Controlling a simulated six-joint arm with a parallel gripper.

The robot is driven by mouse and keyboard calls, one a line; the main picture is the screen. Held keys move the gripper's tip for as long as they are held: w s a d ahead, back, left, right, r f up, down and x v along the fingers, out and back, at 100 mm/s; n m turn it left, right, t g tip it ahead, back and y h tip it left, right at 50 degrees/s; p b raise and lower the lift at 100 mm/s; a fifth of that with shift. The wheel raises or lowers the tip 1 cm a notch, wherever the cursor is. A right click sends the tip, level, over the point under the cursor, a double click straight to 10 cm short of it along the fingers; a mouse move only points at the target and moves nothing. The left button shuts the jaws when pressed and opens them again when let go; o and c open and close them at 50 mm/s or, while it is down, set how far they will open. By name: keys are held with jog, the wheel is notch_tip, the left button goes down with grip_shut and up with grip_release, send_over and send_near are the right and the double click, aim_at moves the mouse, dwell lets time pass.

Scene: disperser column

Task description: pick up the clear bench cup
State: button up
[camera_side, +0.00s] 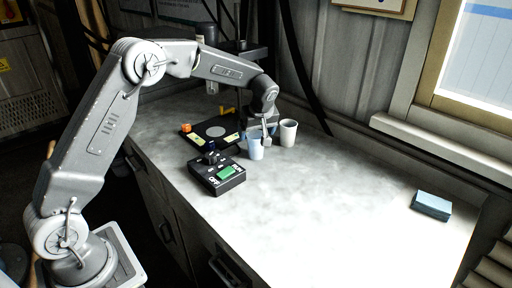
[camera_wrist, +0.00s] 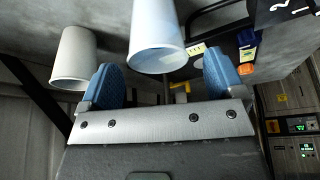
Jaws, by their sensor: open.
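The clear bench cup (camera_side: 256,149), pale bluish, stands upright on the bench, just below my gripper (camera_side: 268,131) in the side view. In the wrist view the cup (camera_wrist: 157,28) appears centred between the two blue finger pads of my gripper (camera_wrist: 163,68), with its open rim toward the camera. The fingers are wide apart, with a visible gap on each side of the cup. How deep the cup sits between them is hard to tell.
An off-white cup (camera_side: 288,134) stands close to the right of the clear cup; it also shows at left in the wrist view (camera_wrist: 72,62). A black device with a green screen (camera_side: 216,174) and a dark tray (camera_side: 200,133) are to the left. A blue box (camera_side: 431,206) lies far right; the bench between is clear.

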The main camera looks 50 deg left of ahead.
jog(key=shift+x, duration=2.65)
jog(key=shift+w+d, duration=0.1)
jog(key=shift+d, duration=0.05)
jog(key=c, duration=1)
